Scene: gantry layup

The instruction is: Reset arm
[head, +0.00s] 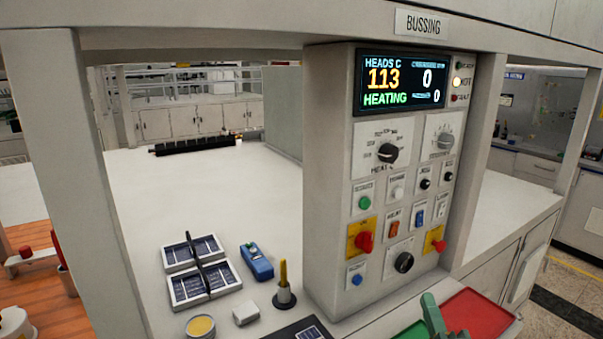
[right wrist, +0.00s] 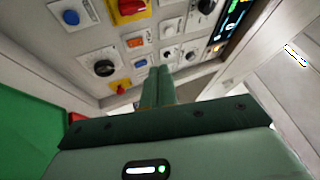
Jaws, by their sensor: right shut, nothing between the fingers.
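My right gripper (head: 432,312) shows at the bottom of the head view, in front of the lower part of the control panel (head: 330,200) and over the red and green trays. Its green fingers are together and hold nothing. In the right wrist view the shut fingers (right wrist: 158,75) point toward the panel's switches and knobs, and I cannot tell how near they are. The panel's display (head: 401,82) reads HEADS C 113, 0 and HEATING in the head view. My left gripper is not in view.
A red tray (head: 478,312) lies at the panel's foot. A divided tray of dark cells (head: 172,268), a blue tool (head: 256,262), a brush in a holder (head: 284,290), a yellow-topped tin (head: 200,327) and a white block (head: 246,313) stand on the bench. The white worktop behind is mostly clear.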

